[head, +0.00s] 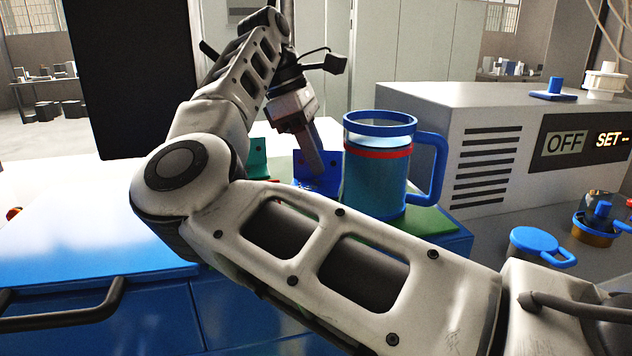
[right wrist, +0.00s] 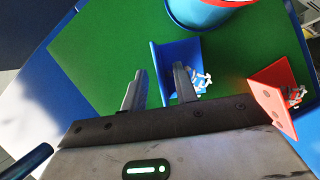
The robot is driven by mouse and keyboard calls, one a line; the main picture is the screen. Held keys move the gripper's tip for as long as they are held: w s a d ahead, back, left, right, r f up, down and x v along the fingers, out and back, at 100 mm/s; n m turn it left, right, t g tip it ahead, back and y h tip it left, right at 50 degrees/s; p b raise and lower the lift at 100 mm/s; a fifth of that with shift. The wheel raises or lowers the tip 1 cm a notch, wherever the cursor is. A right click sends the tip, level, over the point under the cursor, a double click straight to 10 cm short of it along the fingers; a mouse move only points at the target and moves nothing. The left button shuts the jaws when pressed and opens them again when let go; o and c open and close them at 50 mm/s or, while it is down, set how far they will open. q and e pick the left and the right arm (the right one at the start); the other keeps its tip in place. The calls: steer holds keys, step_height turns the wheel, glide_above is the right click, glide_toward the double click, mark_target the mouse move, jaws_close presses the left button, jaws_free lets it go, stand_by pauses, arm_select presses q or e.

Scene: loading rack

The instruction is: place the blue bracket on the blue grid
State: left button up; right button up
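The blue bracket (right wrist: 180,55) is an L-shaped piece on a green surface (right wrist: 100,55). It also shows in the head view (head: 326,183), partly behind my right gripper and arm. My right gripper (right wrist: 159,88) is open and low at the bracket. One upright wall of the bracket appears between the fingers, and the right finger overlaps the bracket in the picture. I cannot tell whether either finger touches it. In the head view my right gripper (head: 314,163) points down at the bracket. I cannot make out a blue grid. My left gripper is not in view.
A blue mug (head: 375,180) with a handle stands close to the right of the bracket. A red bracket (right wrist: 272,100) and a green bracket (head: 258,157) are nearby. A grey machine (head: 440,130) stands at the right. The left blue-white surface (head: 70,220) is mostly clear.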

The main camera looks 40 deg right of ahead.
steer(key=shift+s+d+f, duration=0.1)
steer(key=shift+s+f, duration=0.1)
steer(key=shift+f, duration=0.25)
jaws_close()
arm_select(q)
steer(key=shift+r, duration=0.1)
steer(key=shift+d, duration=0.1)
